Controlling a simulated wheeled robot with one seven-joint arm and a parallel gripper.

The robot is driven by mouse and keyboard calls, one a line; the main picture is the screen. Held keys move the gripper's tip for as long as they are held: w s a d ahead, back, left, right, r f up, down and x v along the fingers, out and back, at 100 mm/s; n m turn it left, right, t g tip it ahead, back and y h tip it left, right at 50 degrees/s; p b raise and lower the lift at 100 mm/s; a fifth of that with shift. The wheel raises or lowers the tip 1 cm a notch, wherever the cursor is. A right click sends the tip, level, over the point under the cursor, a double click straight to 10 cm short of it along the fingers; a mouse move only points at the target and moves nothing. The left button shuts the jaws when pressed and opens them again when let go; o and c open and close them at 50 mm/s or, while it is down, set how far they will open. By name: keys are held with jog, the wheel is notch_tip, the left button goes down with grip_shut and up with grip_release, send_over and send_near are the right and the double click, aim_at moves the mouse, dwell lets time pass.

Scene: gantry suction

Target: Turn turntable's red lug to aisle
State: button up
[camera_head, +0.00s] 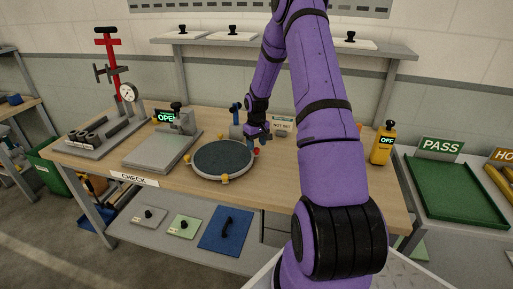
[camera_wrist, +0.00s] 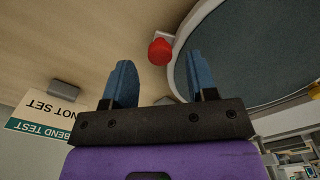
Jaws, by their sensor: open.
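The turntable (camera_head: 224,158) is a round dark disc with a pale rim on the wooden bench. Yellow lugs (camera_head: 225,180) show on its front and left rim. Its red lug (camera_head: 256,152) is on the right rim. In the wrist view the red lug (camera_wrist: 160,51) stands out from the pale rim of the turntable (camera_wrist: 183,60), ahead of my fingers and roughly between them. My gripper (camera_wrist: 163,75) is open with blue fingers, and nothing is between them. In the head view my gripper (camera_head: 255,138) is just behind the red lug.
A grey plate fixture (camera_head: 160,152) with an "OPEN" display stands left of the turntable. A "NOT SET" sign (camera_head: 282,123) stands behind it. A yellow "OFF" device (camera_head: 383,145) is at the bench's right. A shelf (camera_head: 290,47) runs above the bench.

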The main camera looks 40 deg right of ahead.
jog(key=shift+f, duration=1.05)
grip_shut()
